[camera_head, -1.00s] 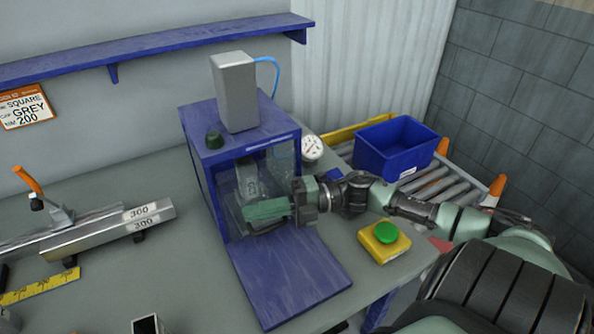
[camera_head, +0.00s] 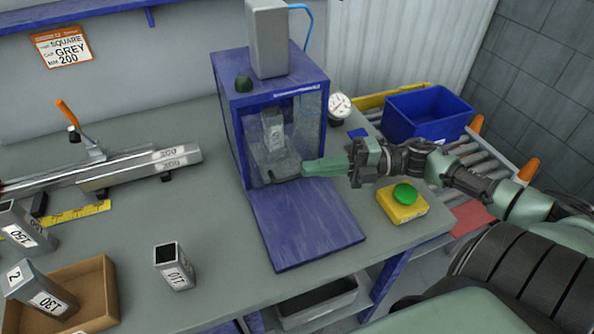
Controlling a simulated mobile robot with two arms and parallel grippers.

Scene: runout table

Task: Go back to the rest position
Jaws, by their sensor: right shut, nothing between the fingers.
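My right gripper (camera_head: 312,168) comes in from the right and is shut and empty. Its green fingers point left at the open front of the blue press box (camera_head: 236,150), above the inner end of the lowered blue flap (camera_head: 306,222). A grey metal piece (camera_head: 272,130) stands inside the box, behind the clear side, apart from the fingers. My left gripper is not in view.
A yellow box with a green button (camera_head: 403,205) stands below my right wrist. A blue crate (camera_head: 428,114) sits on the roller conveyor behind the arm. A square tube (camera_head: 174,267), a cardboard box (camera_head: 95,290) and a clamp rail (camera_head: 120,172) are on the left.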

